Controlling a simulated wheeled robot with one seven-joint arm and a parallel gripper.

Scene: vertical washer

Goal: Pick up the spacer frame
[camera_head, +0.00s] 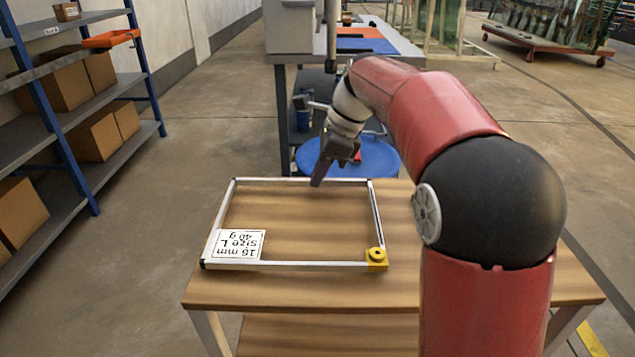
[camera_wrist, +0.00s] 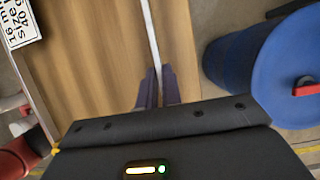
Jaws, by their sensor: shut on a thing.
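The spacer frame (camera_head: 294,265) is a thin silver rectangle lying over the wooden table. It has dark corners, a yellow piece at its near right corner and a white label reading "16 mm Size L 40 g" at its near left. My gripper (camera_head: 318,180) is at the frame's far side bar, fingers pointing down. In the wrist view the frame's bar (camera_wrist: 151,35) runs between the two fingers of my gripper (camera_wrist: 159,85), which are shut on it. I cannot tell whether the frame is lifted off the table.
The wooden table (camera_head: 405,290) has bare room around the frame. A blue drum (camera_head: 375,157) stands just beyond its far edge and shows close by in the wrist view (camera_wrist: 235,60). A grey workbench (camera_head: 385,45) is behind. Shelves with cardboard boxes (camera_head: 95,138) stand left.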

